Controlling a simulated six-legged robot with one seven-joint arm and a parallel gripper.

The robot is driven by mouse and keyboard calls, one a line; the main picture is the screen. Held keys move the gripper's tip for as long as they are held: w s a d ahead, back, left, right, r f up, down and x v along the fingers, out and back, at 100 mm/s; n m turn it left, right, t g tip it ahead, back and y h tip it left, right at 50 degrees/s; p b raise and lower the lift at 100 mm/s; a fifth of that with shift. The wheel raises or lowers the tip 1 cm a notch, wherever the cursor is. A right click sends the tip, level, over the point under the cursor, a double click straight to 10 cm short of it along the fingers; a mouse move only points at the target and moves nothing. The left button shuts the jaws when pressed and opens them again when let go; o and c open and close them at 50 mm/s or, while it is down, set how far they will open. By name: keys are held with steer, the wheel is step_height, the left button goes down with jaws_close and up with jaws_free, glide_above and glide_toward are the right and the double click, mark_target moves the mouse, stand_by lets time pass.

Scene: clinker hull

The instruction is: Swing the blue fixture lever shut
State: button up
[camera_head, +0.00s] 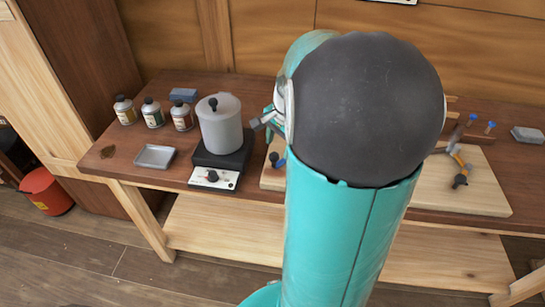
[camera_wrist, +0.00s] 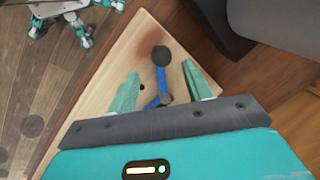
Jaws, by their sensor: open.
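The blue fixture lever (camera_wrist: 162,80) shows in the wrist view on a pale wooden board (camera_wrist: 100,92). It has a dark round knob (camera_wrist: 161,55) at its far end and a pivot near my gripper's palm. My gripper (camera_wrist: 160,69) is open, with one teal finger on each side of the lever. Gaps show between the fingers and the lever, so nothing is gripped. In the head view my arm hides most of this area. Only a bit of blue with a dark knob (camera_head: 273,157) shows at the arm's left edge.
On the bench (camera_head: 105,160) at left stand a pot (camera_head: 220,125) on a hot plate (camera_head: 212,178), a grey tray (camera_head: 154,156) and several bottles (camera_head: 153,113). An orange lever (camera_head: 457,158) is on the board right of my arm. A red bucket (camera_head: 45,190) stands on the floor.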

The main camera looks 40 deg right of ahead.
mark_target(275, 154)
steer(key=f, duration=0.2)
steer(key=w+f, duration=0.1)
steer(key=f, duration=0.3)
steer(key=shift+w+a+f, duration=0.15)
steer(key=shift+w+f, duration=0.1)
steer(key=shift+f, duration=0.15)
steer(key=shift+c, duration=0.4)
jaws_close()
